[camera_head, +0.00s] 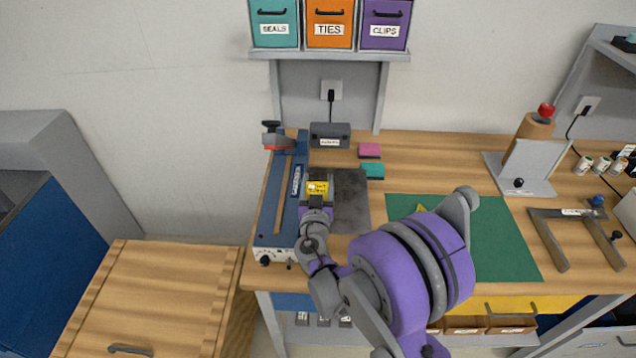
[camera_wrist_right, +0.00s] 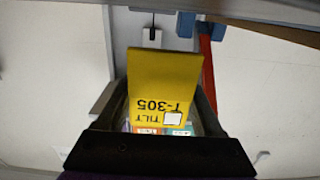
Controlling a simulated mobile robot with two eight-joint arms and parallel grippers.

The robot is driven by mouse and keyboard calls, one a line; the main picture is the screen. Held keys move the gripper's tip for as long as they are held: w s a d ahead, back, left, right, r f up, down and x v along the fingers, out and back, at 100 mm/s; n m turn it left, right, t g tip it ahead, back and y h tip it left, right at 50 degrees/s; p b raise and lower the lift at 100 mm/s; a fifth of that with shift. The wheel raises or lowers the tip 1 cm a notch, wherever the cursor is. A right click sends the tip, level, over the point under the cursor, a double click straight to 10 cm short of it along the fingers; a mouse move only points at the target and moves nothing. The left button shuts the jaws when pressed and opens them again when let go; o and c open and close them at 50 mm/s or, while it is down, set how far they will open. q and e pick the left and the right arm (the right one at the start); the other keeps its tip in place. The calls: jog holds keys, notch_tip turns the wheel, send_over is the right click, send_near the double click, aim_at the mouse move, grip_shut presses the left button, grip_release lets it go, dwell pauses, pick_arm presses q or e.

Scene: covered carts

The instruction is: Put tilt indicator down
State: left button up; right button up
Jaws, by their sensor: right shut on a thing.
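The yellow tilt indicator (camera_wrist_right: 163,80), marked "TILT T-305", fills the middle of the right wrist view, its lettering upside down there. It also shows in the head view as a small yellow patch (camera_head: 318,187). My right gripper (camera_head: 318,190) is shut on it, with dark fingers on both sides of it in the wrist view (camera_wrist_right: 162,108). In the head view the gripper is over the left part of the dark grey mat (camera_head: 352,205), beside the long blue device (camera_head: 278,228). I cannot tell the indicator's height above the bench. My left gripper is out of view.
A grey box (camera_head: 330,135), a pink block (camera_head: 369,150) and a teal block (camera_head: 372,170) lie behind the dark mat. A green mat (camera_head: 500,235) lies to the right, partly behind my arm. A grey frame (camera_head: 550,245) lies farther right. Labelled bins (camera_head: 329,22) stand above.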

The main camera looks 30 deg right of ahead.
aim_at(318, 184)
jog(key=shift+w+d+f, duration=0.5)
jog(key=shift+w+f, duration=0.35)
jog(key=shift+f, duration=0.05)
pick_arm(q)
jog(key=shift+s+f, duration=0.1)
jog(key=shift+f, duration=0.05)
pick_arm(e)
jog(key=shift+f, duration=0.45)
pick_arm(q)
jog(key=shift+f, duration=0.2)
pick_arm(e)
jog(key=o, duration=1.4)
jog(key=shift+o, duration=0.2)
jog(key=shift+r, duration=0.1)
jog(key=shift+r, duration=0.25)
jog(key=shift+s+a+r, duration=0.15)
jog(key=shift+s+r, duration=0.1)
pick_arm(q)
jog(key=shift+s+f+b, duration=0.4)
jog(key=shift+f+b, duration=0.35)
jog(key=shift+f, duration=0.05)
pick_arm(e)
jog(key=v, duration=1.1)
jog(key=shift+s+a+f, duration=0.15)
jog(key=shift+s+a, duration=0.05)
jog(key=shift+s, duration=0.05)
